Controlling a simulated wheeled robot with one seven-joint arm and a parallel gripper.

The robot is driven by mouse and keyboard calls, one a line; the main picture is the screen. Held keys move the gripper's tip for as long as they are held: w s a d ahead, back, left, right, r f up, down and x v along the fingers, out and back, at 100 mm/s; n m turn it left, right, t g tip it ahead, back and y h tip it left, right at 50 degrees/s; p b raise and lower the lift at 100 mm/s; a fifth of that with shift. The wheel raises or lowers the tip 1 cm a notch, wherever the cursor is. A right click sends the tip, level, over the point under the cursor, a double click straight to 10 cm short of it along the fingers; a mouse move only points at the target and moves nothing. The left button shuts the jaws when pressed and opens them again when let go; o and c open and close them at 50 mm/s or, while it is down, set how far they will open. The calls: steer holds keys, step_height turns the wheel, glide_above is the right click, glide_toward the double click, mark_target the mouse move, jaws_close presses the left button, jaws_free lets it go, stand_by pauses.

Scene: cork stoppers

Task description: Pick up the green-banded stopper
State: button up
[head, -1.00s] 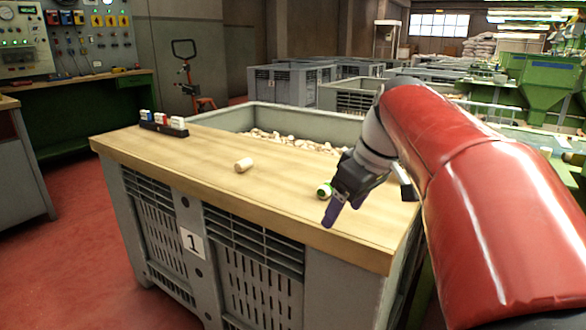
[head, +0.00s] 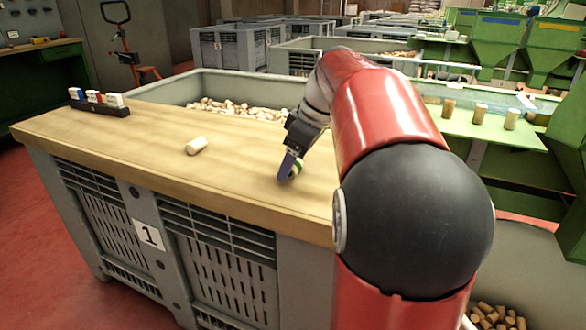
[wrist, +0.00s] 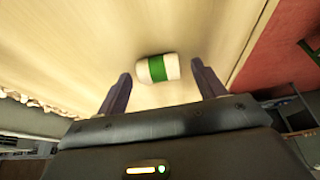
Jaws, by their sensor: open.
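The green-banded stopper (wrist: 157,69) lies on its side on the wooden board, pale with a green band round its middle. In the wrist view it sits ahead of and between the two purple fingers of my gripper (wrist: 158,82), with a gap on each side. My gripper is open and does not touch it there. In the head view my gripper (head: 289,168) is low over the board and partly hides the green-banded stopper (head: 298,168).
A plain stopper (head: 197,145) lies on the board (head: 130,142) left of my gripper. A black rack (head: 98,106) with several small blocks stands at the board's far left. Behind is a bin (head: 217,85) of loose stoppers. The board's front edge is near.

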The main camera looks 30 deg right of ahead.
steer(key=shift+f, duration=0.15)
steer(key=c, duration=1)
steer(key=shift+c, duration=0.2)
